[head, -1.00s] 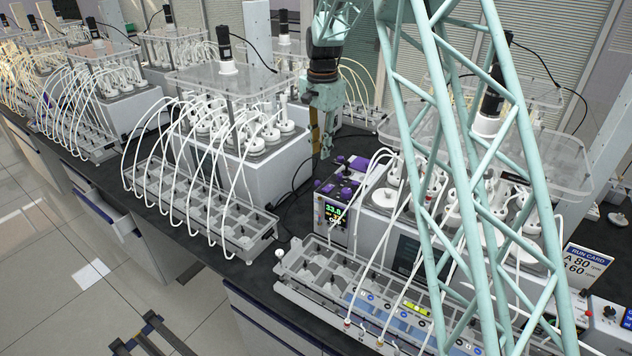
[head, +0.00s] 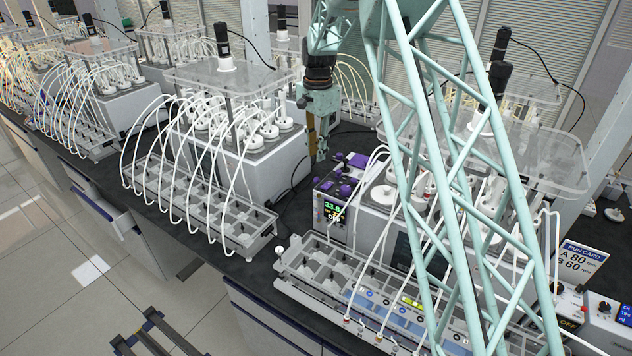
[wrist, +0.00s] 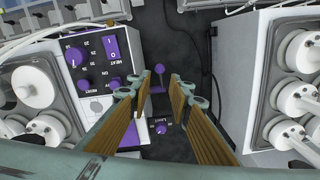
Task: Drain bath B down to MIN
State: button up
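My gripper (head: 318,150) hangs above the back left of a control unit with purple controls (head: 347,186). In the wrist view its two brown-padded fingers (wrist: 160,88) are apart with nothing held. Between and beyond them show a purple ball-ended lever (wrist: 158,73) and a small purple knob (wrist: 161,128) with a label too small to read surely. The panel left of the fingers has a large purple dial (wrist: 75,56) and a HEAT switch (wrist: 110,44). The unit's lit display (head: 333,211) reads about 33.8. I cannot make out a bath letter, water level or MIN mark.
A white bottle block (head: 245,160) stands left of the gripper, and another bath stands under a clear cover (head: 550,155) at right. Clear tube racks (head: 190,205) line the bench front. White tubes arch over them. A run card (head: 583,258) stands at right.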

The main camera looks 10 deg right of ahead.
aim_at(316, 180)
jog(key=shift+w+f+p, duration=0.15)
jog(key=shift+f+p, duration=0.8)
jog(key=shift+f, duration=5.65)
grip_shut()
